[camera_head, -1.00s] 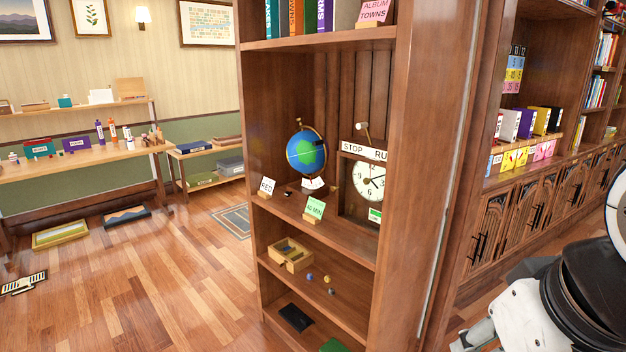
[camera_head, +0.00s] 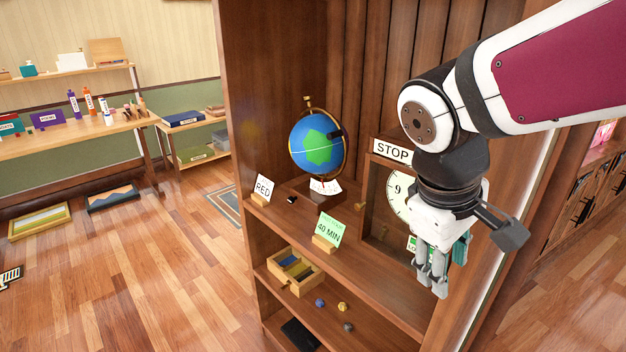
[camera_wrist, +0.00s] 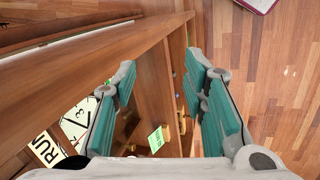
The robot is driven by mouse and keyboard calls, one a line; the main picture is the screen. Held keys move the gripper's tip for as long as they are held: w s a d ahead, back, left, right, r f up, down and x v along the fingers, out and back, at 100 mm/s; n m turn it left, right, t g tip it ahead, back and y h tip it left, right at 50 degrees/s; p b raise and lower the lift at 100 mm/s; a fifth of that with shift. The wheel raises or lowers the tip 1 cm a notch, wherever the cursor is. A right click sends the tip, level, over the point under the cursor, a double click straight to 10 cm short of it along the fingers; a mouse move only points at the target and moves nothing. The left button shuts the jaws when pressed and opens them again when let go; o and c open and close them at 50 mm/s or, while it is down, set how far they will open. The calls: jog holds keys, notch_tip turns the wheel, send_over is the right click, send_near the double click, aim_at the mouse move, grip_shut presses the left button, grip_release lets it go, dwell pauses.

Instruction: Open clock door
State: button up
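The clock (camera_head: 397,194) stands on the shelf in a wooden case, under a sign (camera_head: 391,151) reading STOP; my arm hides its right part. My gripper (camera_head: 432,285) hangs in front of the clock's right side, at the shelf unit's right edge. In the wrist view my gripper (camera_wrist: 160,85) has its teal-padded fingers wide apart with nothing between them touching.
A globe (camera_head: 317,145), a RED card (camera_head: 263,187) and a green 40 MIN card (camera_head: 331,232) stand left of the clock. A wooden box (camera_head: 296,270) and small balls lie on the shelf below. Open floor (camera_head: 130,270) lies to the left.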

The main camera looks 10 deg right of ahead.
jog(key=w+f+n+g+h, duration=0.1)
jog(key=w+f+n+h, duration=0.35)
jog(key=w, duration=0.45)
jog(key=n+t+h, duration=0.7)
jog(key=n+t, duration=0.3)
jog(key=n, duration=0.6)
send_near(357, 207)
jog(key=shift+m, duration=0.25)
jog(key=p+x, duration=0.1)
jog(key=x, duration=0.8)
jog(key=shift+w+d, duration=0.15)
grip_shut()
